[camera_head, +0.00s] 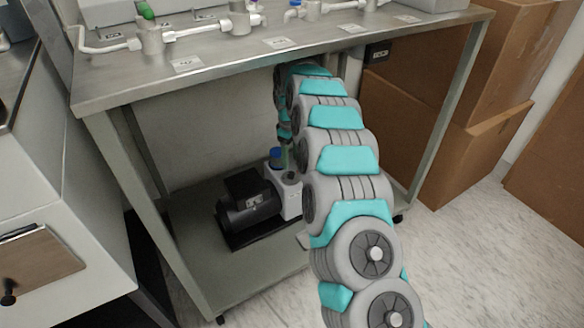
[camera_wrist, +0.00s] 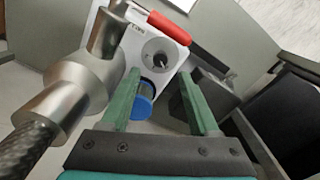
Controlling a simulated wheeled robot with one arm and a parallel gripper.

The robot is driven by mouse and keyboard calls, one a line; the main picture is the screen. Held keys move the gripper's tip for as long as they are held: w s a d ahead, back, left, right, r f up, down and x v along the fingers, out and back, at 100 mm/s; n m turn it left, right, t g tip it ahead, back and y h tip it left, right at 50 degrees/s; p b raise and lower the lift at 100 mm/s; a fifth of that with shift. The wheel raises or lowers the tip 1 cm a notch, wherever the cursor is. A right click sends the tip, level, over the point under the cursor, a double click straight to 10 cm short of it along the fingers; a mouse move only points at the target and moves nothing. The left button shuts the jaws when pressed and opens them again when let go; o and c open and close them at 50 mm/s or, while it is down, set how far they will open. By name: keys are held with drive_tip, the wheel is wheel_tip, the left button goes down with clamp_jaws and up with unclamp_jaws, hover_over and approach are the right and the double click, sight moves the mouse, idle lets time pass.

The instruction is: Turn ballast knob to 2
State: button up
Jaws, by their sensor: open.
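The pump has a black motor (camera_head: 248,200) and a pale body (camera_head: 283,190) and stands on the lower shelf under the bench. In the wrist view, its pale face (camera_wrist: 133,48) carries a round grey dial with a dark centre, which looks like the ballast knob (camera_wrist: 158,50). A blue cap (camera_wrist: 139,107) shows between the fingers, and in the head view it stands on the pump (camera_head: 276,154). My gripper (camera_wrist: 159,74) is open, its green fingers spread toward the pump face, with the knob beyond the fingertips. I cannot tell the knob's setting or whether anything touches.
A metal fitting with a braided hose (camera_wrist: 75,85) and a red handle (camera_wrist: 168,26) are close to the gripper at left and top. The bench top (camera_head: 225,68) is above my arm. Cardboard boxes (camera_head: 440,140) stand at right, a drawer cabinet (camera_head: 50,220) at left.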

sight(291, 173)
wheel_tip(291, 173, down, 7)
drive_tip(key=shift+r, duration=0.15)
drive_tip(key=shift+c, duration=0.4)
drive_tip(key=shift+r, duration=0.1)
clamp_jaws()
